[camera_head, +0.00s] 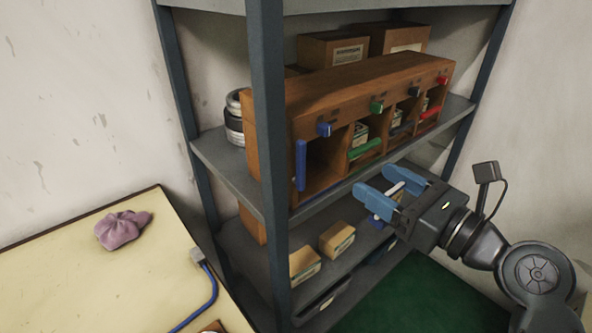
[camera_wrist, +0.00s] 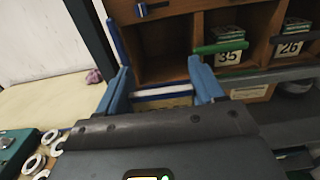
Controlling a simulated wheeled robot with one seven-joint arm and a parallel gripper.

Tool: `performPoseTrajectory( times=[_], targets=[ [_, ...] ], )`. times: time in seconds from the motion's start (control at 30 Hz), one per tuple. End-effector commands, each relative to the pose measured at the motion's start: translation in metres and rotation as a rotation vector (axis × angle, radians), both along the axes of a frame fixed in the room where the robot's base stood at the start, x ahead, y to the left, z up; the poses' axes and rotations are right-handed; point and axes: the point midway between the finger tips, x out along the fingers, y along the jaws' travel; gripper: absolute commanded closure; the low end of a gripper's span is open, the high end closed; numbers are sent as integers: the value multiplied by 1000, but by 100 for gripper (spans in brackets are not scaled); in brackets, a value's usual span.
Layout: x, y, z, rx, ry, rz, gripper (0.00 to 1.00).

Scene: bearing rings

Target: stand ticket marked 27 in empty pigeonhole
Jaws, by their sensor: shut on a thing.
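My gripper (camera_head: 388,184) is shut on a small white thing with a blue edge (camera_wrist: 160,92), seen almost edge-on between the blue fingers; no number on it can be read. It is held in front of and below the wooden pigeonhole rack (camera_head: 350,85). The leftmost pigeonhole (camera_wrist: 160,50) looks empty and dark, with a blue bar (camera_head: 300,165) standing upright at its left side. The pigeonhole beside it holds things behind a label marked 35 (camera_wrist: 228,57). One further right has a label marked 26 (camera_wrist: 290,48).
A green bar (camera_head: 365,149) lies across the second pigeonhole's front. The rack stands on a grey shelf with a dark post (camera_head: 268,150) at its left. Small boxes (camera_head: 337,239) sit on the shelf below. A pale table (camera_head: 60,270) with a pink cloth (camera_head: 122,229) is at left.

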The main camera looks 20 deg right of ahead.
Motion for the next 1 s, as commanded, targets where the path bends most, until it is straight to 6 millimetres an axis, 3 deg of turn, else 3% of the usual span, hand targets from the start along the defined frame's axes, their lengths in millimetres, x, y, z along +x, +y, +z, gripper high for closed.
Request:
performPoseTrajectory(
  times=[0.63,0.8,1.0],
  targets=[
    [142,46,2,-1,-1,2,64],
    [163,53,1,0,-1,1,64],
    [166,54,-9,1,1,0,64]
  ],
)
